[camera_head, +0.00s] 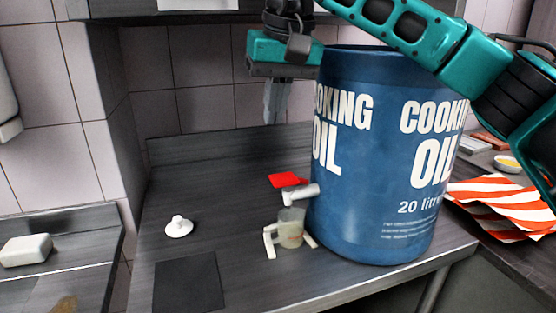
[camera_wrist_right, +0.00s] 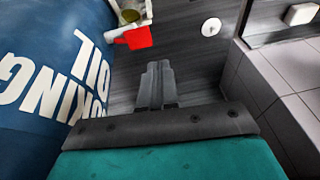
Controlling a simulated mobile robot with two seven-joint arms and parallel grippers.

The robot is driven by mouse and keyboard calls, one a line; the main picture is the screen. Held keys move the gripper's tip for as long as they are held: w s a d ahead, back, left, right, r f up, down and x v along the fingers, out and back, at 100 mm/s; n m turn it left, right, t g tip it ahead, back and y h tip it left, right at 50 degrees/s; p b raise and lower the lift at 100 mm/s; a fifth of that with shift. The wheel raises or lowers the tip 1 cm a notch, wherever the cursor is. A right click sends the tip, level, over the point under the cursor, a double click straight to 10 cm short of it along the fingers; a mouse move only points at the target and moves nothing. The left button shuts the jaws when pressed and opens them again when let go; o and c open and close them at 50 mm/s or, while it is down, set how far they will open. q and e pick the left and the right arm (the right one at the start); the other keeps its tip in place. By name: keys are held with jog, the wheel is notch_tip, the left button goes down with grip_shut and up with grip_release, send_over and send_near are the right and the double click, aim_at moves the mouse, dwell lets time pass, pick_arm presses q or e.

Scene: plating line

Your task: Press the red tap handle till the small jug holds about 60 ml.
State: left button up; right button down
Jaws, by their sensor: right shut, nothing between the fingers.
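The red tap handle (camera_head: 288,180) sits on a pale spout (camera_head: 301,194) at the left side of the blue oil drum (camera_head: 385,165). The small clear jug (camera_head: 291,228) stands under the spout on a white stand (camera_head: 269,242). It seems to hold some pale yellowish liquid; the level is too small to read. My right gripper (camera_head: 275,118) points down, shut and empty, above and behind the handle, apart from it. In the right wrist view the fingers (camera_wrist_right: 157,68) are together, with the red handle (camera_wrist_right: 138,38) beyond them. My left gripper is not in view.
A white knobbed lid (camera_head: 179,226) lies on the counter at left, near a dark square mat (camera_head: 188,283). My right arm passes over the drum. Red-striped cloth (camera_head: 505,205) lies at right. The back of the counter is clear.

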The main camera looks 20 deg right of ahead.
jog(key=shift+w+d+r+t+h, duration=0.2)
jog(key=shift+d+r+t+h, duration=0.15)
jog(key=shift+d+r, duration=0.7)
send_near(278, 177)
jog(key=b+x, duration=0.1)
jog(key=x, duration=0.4)
jog(key=shift+w+f, duration=0.15)
jog(key=shift+w, duration=0.05)
jog(key=shift+f, duration=0.6)
